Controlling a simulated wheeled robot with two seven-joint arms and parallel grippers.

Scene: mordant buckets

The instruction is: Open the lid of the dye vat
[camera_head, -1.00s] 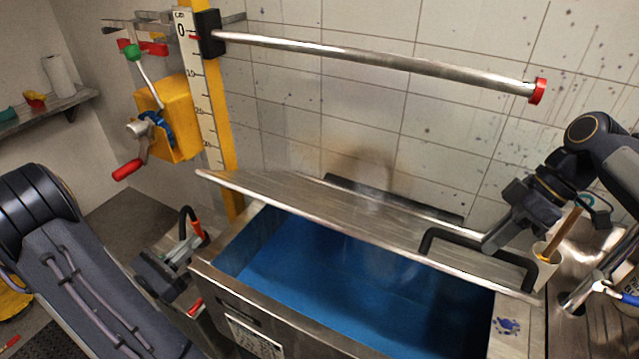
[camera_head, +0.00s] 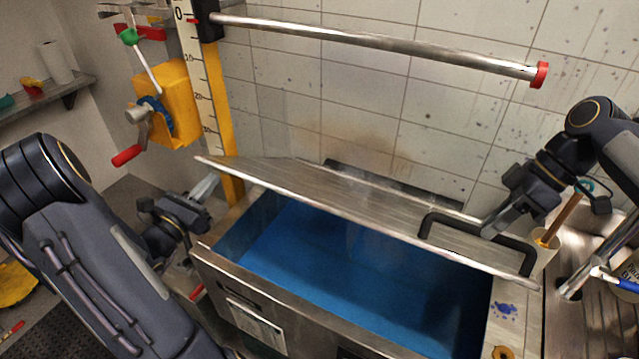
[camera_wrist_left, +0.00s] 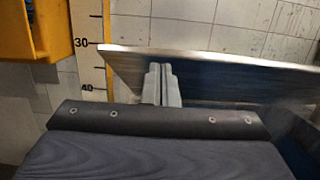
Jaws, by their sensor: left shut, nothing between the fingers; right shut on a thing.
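The dye vat (camera_head: 228,283) is a steel tank with blue dye (camera_head: 330,270) inside. Its steel lid (camera_head: 330,190) is tilted up along the back, and the tank's opening shows below it. A black bar handle (camera_head: 470,226) is fixed near the lid's right end. My right gripper (camera_head: 490,230) is shut on the handle. My left gripper (camera_head: 210,184) is shut and empty, close to the lid's left corner. In the left wrist view the closed fingers (camera_wrist_left: 161,84) overlap the lid's edge (camera_wrist_left: 240,58); I cannot tell whether they touch it.
A yellow post with a scale (camera_head: 212,110) and a yellow crank box (camera_head: 168,105) stand behind my left gripper. A steel rail (camera_head: 380,45) crosses above the lid. A white pot (camera_head: 545,255) with a wooden-handled tool stands right of the lid.

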